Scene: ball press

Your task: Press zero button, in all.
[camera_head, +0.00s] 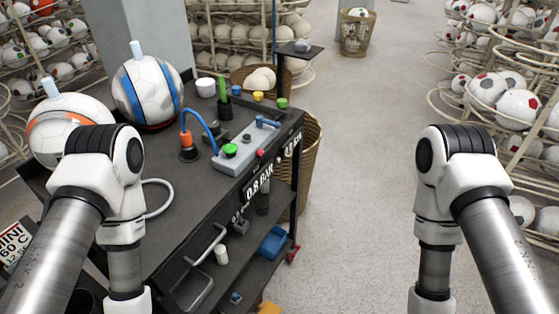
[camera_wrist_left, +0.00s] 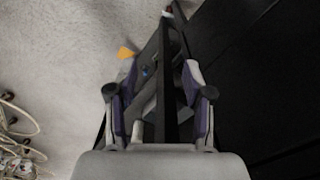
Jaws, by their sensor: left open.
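A grey control box (camera_head: 245,148) sits on the dark cart top in the head view. It carries a large green button (camera_head: 230,150), a small pink-red button (camera_head: 260,153) and a blue part at its far end. No label that reads zero can be made out on it. In the left wrist view my left gripper (camera_wrist_left: 158,92) is open, with its fingers apart and a dark cart edge showing between them. In the head view only my arm links show, left and right of the cart's front. My right gripper is outside the views.
The dark cart (camera_head: 165,210) also bears two large balls, one blue-striped (camera_head: 146,90) and one orange-striped (camera_head: 68,125), a blue hose and small coloured caps. A blue tray (camera_head: 272,242) lies on its lower shelf. Ball racks (camera_head: 505,100) stand right. The floor between is clear.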

